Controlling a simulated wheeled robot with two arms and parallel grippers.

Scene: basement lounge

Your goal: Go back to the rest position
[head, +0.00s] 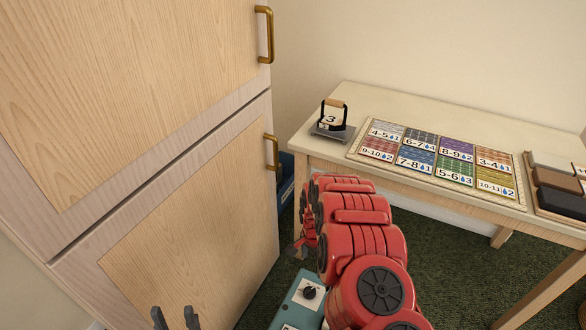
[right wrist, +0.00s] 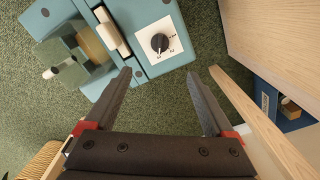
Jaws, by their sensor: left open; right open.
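My left gripper (head: 175,317) shows only as two dark fingertips at the bottom edge of the head view, in front of the cabinet. They stand apart with nothing seen between them. My red right arm reaches from the bottom towards the table's left end in the head view. In the right wrist view my right gripper (right wrist: 170,73) is open and empty, its two dark fingers wide apart. Beyond its fingertips is a teal machine (right wrist: 178,62) with a dial. The right fingers are largely hidden behind the arm in the head view.
A wooden cabinet (head: 190,200) with brass handles fills the left. The teal machine (head: 300,311) is low beside my right arm. Green carpet lies below.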

